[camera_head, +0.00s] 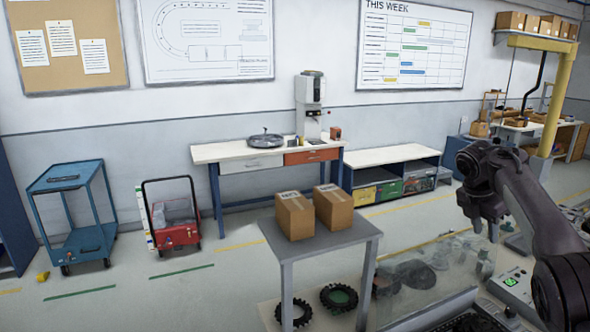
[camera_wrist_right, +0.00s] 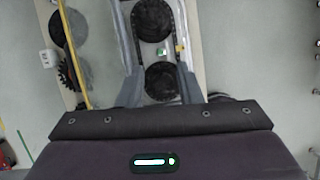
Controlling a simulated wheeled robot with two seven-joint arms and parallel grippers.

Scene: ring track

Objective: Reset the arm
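My right arm comes in from the right in the head view, with its dark gripper (camera_head: 485,226) hanging downward above the work surface at the right. In the right wrist view the two grey fingers of the gripper (camera_wrist_right: 160,75) stand apart with nothing held between them. Black round parts (camera_wrist_right: 158,82) show beyond the gap, below the gripper. My left arm and gripper are not in view.
A grey stand (camera_head: 330,240) holds two cardboard boxes (camera_head: 295,215) left of my right arm. Black toothed rings (camera_head: 338,298) lie below it. A clear panel (camera_head: 425,275) stands near the gripper. A blue cart (camera_head: 75,245) and red cart (camera_head: 178,235) are farther left.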

